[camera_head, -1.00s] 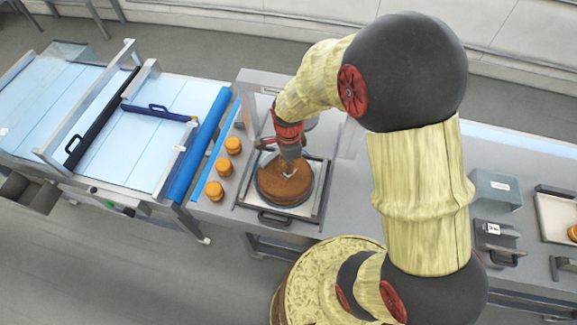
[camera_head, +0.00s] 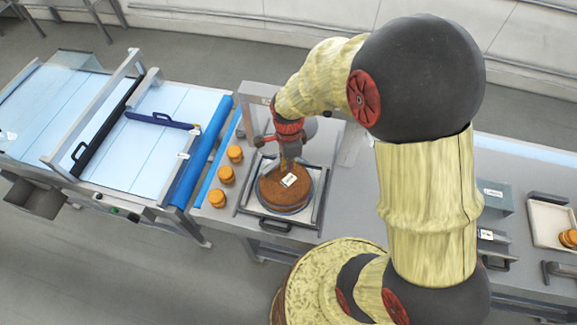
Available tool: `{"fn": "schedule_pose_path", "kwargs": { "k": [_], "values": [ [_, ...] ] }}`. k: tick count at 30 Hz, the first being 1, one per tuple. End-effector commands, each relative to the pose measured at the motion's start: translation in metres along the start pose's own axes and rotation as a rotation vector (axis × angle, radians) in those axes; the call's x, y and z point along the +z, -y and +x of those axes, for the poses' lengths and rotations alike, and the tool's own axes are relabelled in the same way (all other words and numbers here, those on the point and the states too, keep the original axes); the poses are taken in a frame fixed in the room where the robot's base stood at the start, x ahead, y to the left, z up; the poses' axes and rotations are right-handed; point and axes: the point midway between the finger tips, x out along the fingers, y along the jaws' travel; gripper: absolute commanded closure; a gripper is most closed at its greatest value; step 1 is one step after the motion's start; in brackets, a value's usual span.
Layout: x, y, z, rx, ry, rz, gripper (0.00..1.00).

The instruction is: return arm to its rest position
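My arm (camera_head: 425,200) is reached out and bent down over the work table, with a large dark joint at its top. My gripper (camera_head: 289,160) hangs just behind and above a large brown round (camera_head: 275,194). The fingers are small and partly hidden, so I cannot tell whether they are open or shut. A small white label (camera_head: 289,180) lies on top of the brown round, in front of the gripper. The brown round sits in a metal-framed square station (camera_head: 244,208) with a front handle.
Several small orange rounds (camera_head: 227,175) stand left of the station. A sheeter-like machine with a blue roll (camera_head: 198,158) stands further left. At right are grey boxes (camera_head: 495,197) and a tray (camera_head: 549,216) with orange rounds. An upright metal frame (camera_head: 252,115) stands close beside my gripper.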

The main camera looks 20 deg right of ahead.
Motion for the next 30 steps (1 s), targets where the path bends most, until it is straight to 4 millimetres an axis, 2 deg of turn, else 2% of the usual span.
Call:
{"fn": "schedule_pose_path", "kwargs": {
  "k": [7,24,27,30],
  "values": [
    [0.0,0.0,-0.015,-0.001,0.0,0.0,1.0],
    [0.0,0.0,-0.015,0.0,0.0,-0.006,1.0],
    [0.0,-0.001,-0.015,0.002,0.0,-0.066,1.0],
    [-0.001,-0.005,-0.015,0.017,0.0,-0.208,1.0]
  ]
}}
